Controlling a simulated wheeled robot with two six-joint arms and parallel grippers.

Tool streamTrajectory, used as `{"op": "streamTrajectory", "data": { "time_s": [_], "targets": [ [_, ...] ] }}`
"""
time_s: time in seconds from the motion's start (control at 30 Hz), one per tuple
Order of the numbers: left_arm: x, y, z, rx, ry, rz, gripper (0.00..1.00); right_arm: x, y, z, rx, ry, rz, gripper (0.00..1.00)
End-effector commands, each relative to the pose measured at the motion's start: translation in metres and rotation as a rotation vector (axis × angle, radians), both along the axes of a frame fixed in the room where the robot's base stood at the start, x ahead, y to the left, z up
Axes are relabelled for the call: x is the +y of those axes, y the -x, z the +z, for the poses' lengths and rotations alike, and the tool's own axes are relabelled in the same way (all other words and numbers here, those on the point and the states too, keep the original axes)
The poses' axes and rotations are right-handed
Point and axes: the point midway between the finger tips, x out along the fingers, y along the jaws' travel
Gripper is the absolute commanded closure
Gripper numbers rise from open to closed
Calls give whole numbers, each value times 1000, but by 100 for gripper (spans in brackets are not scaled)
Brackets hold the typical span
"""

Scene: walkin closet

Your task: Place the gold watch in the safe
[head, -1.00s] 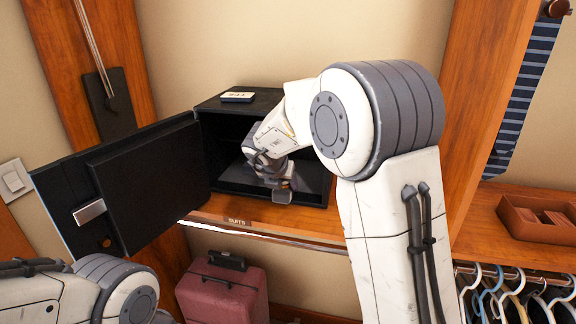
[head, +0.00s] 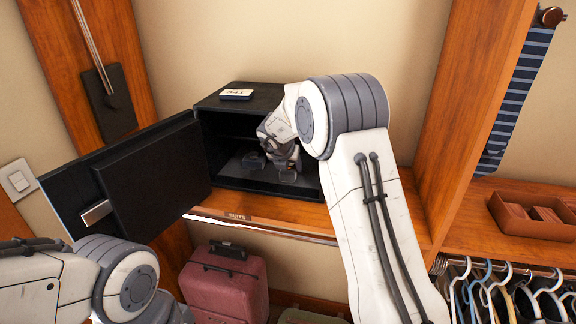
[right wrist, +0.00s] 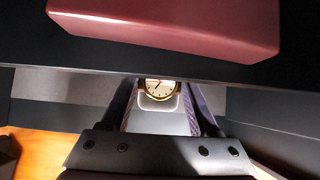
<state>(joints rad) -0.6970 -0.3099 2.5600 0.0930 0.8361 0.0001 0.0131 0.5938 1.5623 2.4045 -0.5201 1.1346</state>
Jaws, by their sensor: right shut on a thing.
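The black safe (head: 238,194) stands on the wooden shelf with its door (head: 135,185) swung open to the left. My right gripper (head: 268,166) reaches through the opening and is inside the safe, low in the space. In the right wrist view the gold watch (right wrist: 160,88), with a pale dial and gold rim, sits between the fingers, which are shut on it. The head view does not show the watch clearly, and I cannot tell whether it touches the safe floor. My left gripper is outside the frames; only my left arm shows at lower left.
A small white-topped box (head: 237,94) lies on the safe. A red object (right wrist: 165,22) fills the top of the right wrist view. A red suitcase (head: 228,285) stands below the shelf. A brown tray (head: 530,217) is at right, above hangers (head: 500,290).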

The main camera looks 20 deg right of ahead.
Motion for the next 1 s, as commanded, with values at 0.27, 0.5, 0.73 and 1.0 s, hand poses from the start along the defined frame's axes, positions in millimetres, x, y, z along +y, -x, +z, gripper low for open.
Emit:
{"op": "streamTrajectory", "data": {
  "time_s": [0.27, 0.5, 0.73, 1.0],
  "targets": [
    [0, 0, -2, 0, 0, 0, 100, 0, 0, -4, 0, 1, 1, 8],
    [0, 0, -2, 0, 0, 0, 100, 0, 0, -3, 0, 0, 0, 8],
    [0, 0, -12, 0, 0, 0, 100, 9, 12, 8, -2, 1, 3, 8],
    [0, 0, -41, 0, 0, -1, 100, 44, 64, 7, -2, 0, 5, 8]
  ]
}}
